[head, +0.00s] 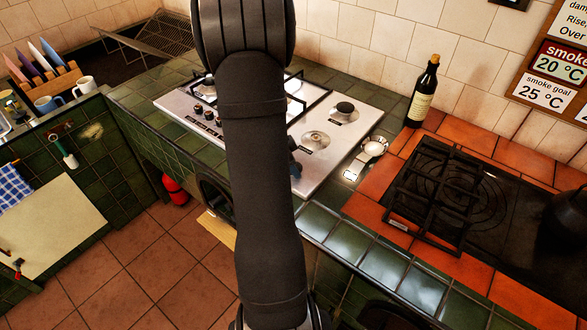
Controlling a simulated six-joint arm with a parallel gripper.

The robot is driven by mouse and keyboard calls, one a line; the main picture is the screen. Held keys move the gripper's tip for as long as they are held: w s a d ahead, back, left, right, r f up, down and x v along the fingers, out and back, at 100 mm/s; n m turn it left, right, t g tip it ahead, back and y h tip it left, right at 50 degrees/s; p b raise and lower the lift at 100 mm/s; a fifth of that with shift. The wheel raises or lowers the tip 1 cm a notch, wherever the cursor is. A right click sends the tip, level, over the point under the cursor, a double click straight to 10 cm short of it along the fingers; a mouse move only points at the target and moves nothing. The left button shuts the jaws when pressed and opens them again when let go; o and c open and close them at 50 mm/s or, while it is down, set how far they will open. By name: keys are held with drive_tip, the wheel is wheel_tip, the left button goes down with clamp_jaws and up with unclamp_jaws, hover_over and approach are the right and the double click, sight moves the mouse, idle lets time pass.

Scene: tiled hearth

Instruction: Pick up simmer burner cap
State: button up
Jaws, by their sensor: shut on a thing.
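My gripper (295,160) shows only as a small dark part beside my arm, low over the front of the white gas hob (308,174). My arm hides most of it. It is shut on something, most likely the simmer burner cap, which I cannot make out. A bare, silvery burner (315,140) with no black cap on it is just right of the gripper. Another burner, behind and to the right, carries a black cap (344,108).
A metal spoon rest (372,147) lies right of the hob. A wine bottle (423,92) stands behind it. A dark cooktop with a black grate (433,198) is at right. Black pan supports (308,102) stand on the hob's back part. Green tiles (352,248) in front are clear.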

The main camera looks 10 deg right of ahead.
drive_tip(key=shift+r, duration=0.1)
drive_tip(key=shift+r, duration=0.6)
wheel_tip(320, 180, up, 3)
drive_tip(key=shift+w, duration=0.1)
drive_tip(key=s+d+r, duration=0.6)
drive_tip(key=s+d, duration=0.1)
drive_tip(key=d, duration=0.1)
drive_tip(key=w+d+f+n+t+y, duration=0.1)
drive_tip(key=w+n, duration=0.4)
drive_tip(key=w, duration=1.4)
drive_tip(key=shift+w+f+n+t, duration=0.15)
drive_tip(key=shift+w+n+t, duration=0.15)
drive_tip(key=shift+w+t, duration=0.15)
drive_tip(key=shift+d+f, duration=0.1)
drive_tip(key=shift+f, duration=0.05)
drive_tip(key=shift+s+f, duration=0.1)
drive_tip(key=shift+f, duration=2.85)
drive_tip(key=shift+f, duration=0.9)
